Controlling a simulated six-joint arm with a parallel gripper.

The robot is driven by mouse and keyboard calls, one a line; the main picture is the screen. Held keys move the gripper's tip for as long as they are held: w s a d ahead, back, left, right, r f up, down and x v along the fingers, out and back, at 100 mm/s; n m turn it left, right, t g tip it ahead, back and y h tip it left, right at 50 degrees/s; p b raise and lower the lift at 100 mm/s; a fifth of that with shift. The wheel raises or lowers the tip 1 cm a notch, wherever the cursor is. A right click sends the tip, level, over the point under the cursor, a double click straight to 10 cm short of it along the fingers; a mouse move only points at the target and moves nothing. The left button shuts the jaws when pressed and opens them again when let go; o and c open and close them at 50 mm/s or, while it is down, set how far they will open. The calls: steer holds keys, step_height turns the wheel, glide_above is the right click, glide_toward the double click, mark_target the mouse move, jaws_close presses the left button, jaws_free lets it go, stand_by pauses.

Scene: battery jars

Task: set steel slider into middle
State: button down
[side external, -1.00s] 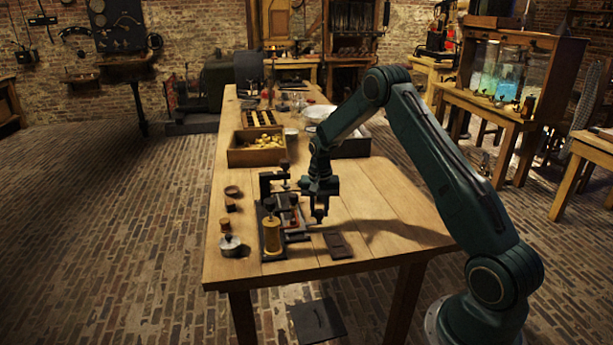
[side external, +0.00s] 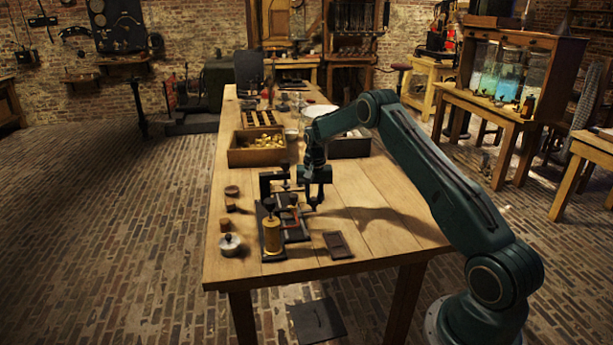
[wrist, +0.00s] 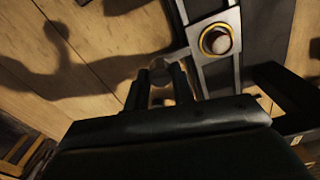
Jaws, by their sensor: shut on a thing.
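My gripper (side external: 314,204) is just right of the dark instrument on the near part of the wooden table. The instrument has a black base (side external: 273,255), a brass cylinder (side external: 272,237) and a black clamp-like frame (side external: 265,182).
A dark flat plate (side external: 338,245) lies right of the instrument. A lidded metal pot (side external: 230,244) and small round pieces stand at its left. A wooden box of yellowish pieces (side external: 240,157) stands behind. The table's right front is clear.

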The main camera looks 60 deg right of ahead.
steer(key=shift+w+d, duration=0.3)
steer(key=shift+w, duration=0.05)
steer(key=c, duration=1.2)
jaws_free()
steer(key=shift+o, duration=0.2)
steer(key=shift+r, duration=0.1)
step_height(320, 180, up, 14)
